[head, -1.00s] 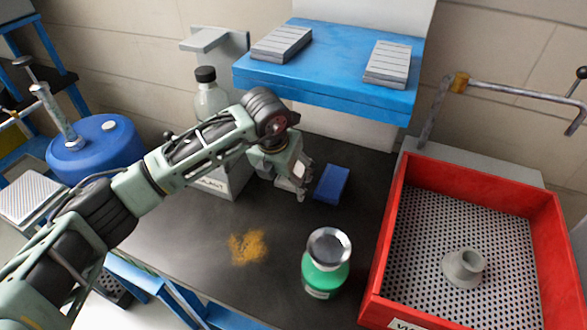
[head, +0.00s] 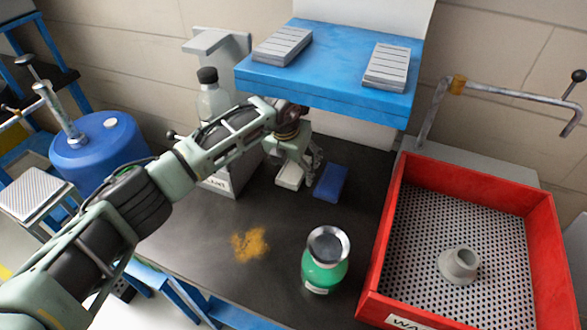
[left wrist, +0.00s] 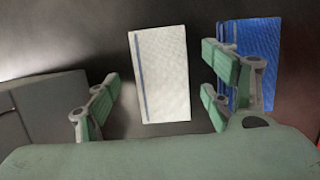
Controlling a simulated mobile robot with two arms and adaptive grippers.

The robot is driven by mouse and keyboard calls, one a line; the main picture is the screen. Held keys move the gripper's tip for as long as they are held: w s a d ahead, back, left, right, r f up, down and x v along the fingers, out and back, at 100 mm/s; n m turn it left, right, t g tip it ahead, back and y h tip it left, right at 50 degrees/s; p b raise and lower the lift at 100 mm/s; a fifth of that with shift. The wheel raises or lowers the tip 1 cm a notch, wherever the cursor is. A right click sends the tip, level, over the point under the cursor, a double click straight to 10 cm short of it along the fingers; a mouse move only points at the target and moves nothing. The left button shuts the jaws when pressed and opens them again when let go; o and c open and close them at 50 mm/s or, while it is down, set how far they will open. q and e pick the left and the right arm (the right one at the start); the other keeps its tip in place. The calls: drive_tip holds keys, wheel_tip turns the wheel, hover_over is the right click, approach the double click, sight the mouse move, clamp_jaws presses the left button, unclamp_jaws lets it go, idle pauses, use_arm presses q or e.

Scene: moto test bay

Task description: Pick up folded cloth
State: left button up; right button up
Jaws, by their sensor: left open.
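A white folded cloth (head: 289,176) with a blue stripe lies on the dark bench top, partly hidden by my left gripper (head: 300,170). In the left wrist view the cloth (left wrist: 160,75) lies flat between the spread fingers of the left gripper (left wrist: 162,95), with a gap on both sides. The gripper is open and empty, above the cloth. A blue folded cloth or pad (head: 330,183) lies just right of the white one. In the left wrist view the right fingers partly cover this blue piece (left wrist: 258,45). My right gripper is not in view.
A blue shelf (head: 330,80) overhangs the back of the bench. A green jar (head: 324,272) stands in front, near an orange powder patch (head: 249,244). A red tray (head: 545,235) stands at right.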

use_arm(q)
drive_tip(key=c, duration=1.1)
drive_tip(key=shift+w+a+r, duration=0.1)
drive_tip(key=shift+a, duration=0.05)
drive_tip(key=shift+c, duration=0.3)
